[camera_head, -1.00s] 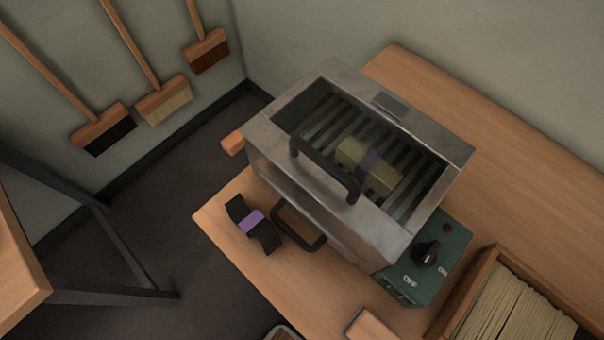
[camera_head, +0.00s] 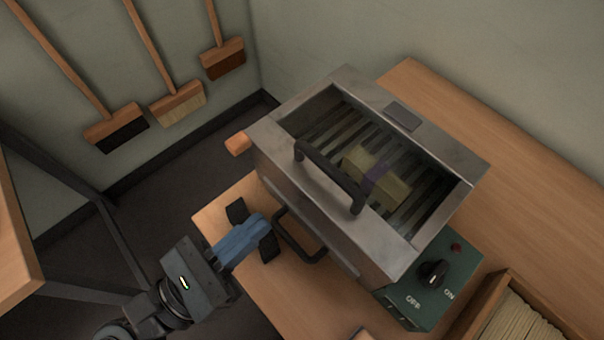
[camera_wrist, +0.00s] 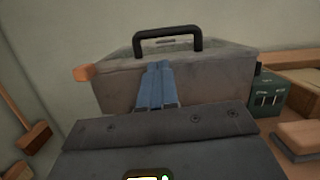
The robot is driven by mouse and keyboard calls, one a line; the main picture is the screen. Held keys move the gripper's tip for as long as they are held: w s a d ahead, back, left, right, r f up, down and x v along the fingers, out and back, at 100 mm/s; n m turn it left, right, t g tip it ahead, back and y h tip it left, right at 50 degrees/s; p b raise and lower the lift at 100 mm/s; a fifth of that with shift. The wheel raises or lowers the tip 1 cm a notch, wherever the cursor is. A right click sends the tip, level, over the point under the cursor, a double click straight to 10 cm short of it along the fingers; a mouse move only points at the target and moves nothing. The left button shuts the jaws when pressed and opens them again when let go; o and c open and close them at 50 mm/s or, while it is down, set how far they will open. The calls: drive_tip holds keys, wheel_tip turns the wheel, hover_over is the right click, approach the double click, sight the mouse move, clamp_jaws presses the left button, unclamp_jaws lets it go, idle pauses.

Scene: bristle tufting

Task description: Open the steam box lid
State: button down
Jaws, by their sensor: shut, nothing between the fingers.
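The steam box (camera_head: 385,245) is a grey metal box on the bench. Its top frames a dark window or opening over slats, and the lid looks down. A black lid handle (camera_head: 330,175) arches over the front top edge; it also shows in the wrist view (camera_wrist: 168,38). A second black handle (camera_head: 300,243) sticks out low on the front. My gripper (camera_head: 262,222) is shut and empty in front of the box, its blue fingers together. In the wrist view the fingers (camera_wrist: 158,66) point at the front wall, below the lid handle. Contact cannot be told.
A black item (camera_head: 268,247) lies on the bench, partly hidden by my fingers. A tan block with a purple band (camera_head: 377,177) rests inside the box. A green control unit (camera_head: 430,285) with a knob and a wooden tray (camera_head: 480,305) stand right. Brooms (camera_head: 178,103) hang left.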

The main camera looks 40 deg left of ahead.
drive_tip(key=p+x, duration=0.3)
drive_tip(key=x, duration=0.6)
drive_tip(key=shift+a+f+m+p, duration=0.15)
drive_tip(key=shift+a+m+p, duration=0.15)
drive_tip(key=shift+a, duration=0.45)
drive_tip(key=shift+w, duration=0.1)
